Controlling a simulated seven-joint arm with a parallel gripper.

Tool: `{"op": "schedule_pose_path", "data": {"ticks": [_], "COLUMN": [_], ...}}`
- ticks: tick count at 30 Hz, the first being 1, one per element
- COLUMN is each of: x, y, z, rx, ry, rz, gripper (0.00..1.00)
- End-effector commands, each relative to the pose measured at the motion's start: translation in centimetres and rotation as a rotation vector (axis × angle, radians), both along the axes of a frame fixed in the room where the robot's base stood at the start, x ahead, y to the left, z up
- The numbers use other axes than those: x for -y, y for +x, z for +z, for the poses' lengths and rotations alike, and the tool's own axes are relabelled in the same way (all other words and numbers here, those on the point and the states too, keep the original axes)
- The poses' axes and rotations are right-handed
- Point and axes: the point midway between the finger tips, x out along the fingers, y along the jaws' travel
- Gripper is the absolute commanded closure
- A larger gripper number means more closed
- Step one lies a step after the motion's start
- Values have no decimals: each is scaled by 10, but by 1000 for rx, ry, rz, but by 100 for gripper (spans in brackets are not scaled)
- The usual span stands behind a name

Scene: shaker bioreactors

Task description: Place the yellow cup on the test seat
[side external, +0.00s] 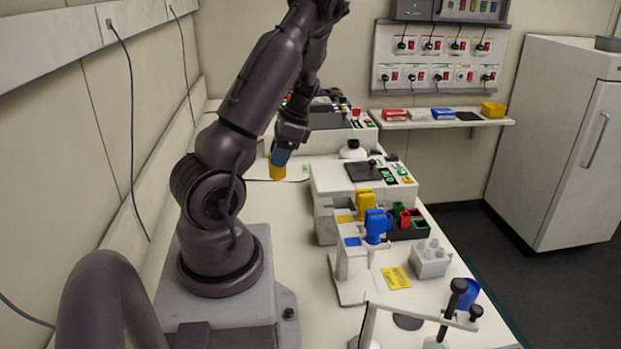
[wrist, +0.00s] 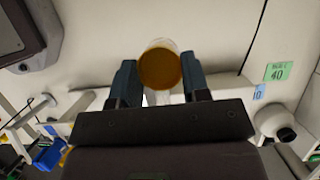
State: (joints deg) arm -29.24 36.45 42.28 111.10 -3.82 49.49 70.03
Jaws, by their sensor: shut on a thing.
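The yellow cup (side external: 278,171) is held above the bench, left of the middle devices. In the wrist view the cup (wrist: 160,67) looks orange-yellow and round, and sits between the two dark fingers. My gripper (side external: 282,156) points down and is shut on the cup; it also shows in the wrist view (wrist: 159,82). Whether the cup's underside touches the bench is hard to tell. No part is clearly marked as the test seat, so I cannot tell which it is.
A white device with a black plate (side external: 363,170) stands right of the cup. Nearer are yellow (side external: 365,203) and blue (side external: 376,226) holders and a white block (side external: 430,259). A green label marked 40 (wrist: 278,71) lies on the bench. A cable runs beside it.

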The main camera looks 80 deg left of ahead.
Motion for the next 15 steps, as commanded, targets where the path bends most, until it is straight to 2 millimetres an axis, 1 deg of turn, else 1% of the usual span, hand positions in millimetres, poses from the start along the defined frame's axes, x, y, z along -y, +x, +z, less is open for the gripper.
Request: {"op": "schedule_pose_path", "data": {"ticks": [5,7,11,15], "x": [4,3,3,3], "y": [-1,-1,0,0], "z": [5,12,40,76], "rx": [1,3,6,6], "ry": [2,4,5,5], "rz": [-1,-2,-2,-2], "gripper": [85,85,85,85]}}
